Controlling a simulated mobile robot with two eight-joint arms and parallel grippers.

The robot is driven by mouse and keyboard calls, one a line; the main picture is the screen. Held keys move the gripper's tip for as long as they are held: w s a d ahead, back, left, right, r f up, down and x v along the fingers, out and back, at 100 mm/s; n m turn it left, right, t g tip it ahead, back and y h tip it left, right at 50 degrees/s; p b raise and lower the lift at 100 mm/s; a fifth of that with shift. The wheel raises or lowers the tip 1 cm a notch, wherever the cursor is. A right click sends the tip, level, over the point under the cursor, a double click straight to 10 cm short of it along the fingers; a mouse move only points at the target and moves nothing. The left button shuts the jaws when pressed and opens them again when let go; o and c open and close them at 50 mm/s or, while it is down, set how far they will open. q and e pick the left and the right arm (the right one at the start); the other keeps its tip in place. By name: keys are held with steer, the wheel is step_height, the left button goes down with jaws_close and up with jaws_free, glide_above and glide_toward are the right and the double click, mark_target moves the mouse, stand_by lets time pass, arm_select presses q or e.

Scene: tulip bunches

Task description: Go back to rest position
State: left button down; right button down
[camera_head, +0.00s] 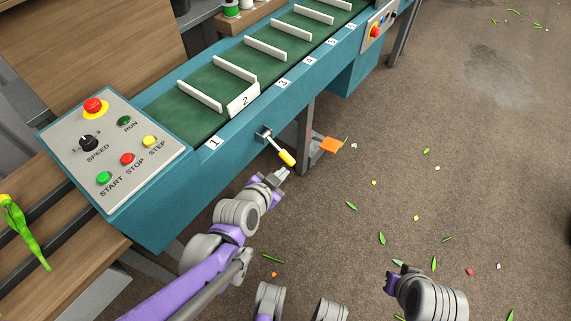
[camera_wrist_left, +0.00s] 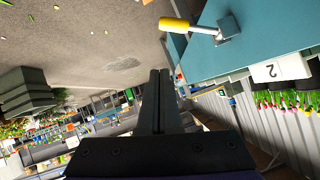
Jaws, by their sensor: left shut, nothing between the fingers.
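My left gripper (camera_head: 279,176) is shut and empty in the head view, in front of the teal conveyor (camera_head: 225,163). In the left wrist view its two fingers (camera_wrist_left: 160,75) are together with nothing between them. A lever with a yellow handle (camera_head: 287,158) sticks out from the conveyor's side, just beyond the fingertips. It also shows in the left wrist view (camera_wrist_left: 174,24), apart from the fingers. Part of my right arm (camera_head: 430,298) shows at the lower right of the head view; its gripper fingers are not visible.
A control panel (camera_head: 115,150) with buttons and a knob sits at the conveyor's near end. A green tulip bunch (camera_head: 22,230) lies at the far left. An orange pedal-like piece (camera_head: 331,145) is by the conveyor leg. The floor at right is open, with scattered leaves and petals.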

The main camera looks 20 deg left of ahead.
arm_select(q)
steer(key=shift+s, duration=0.25)
arm_select(e)
steer(key=shift+r, duration=0.1)
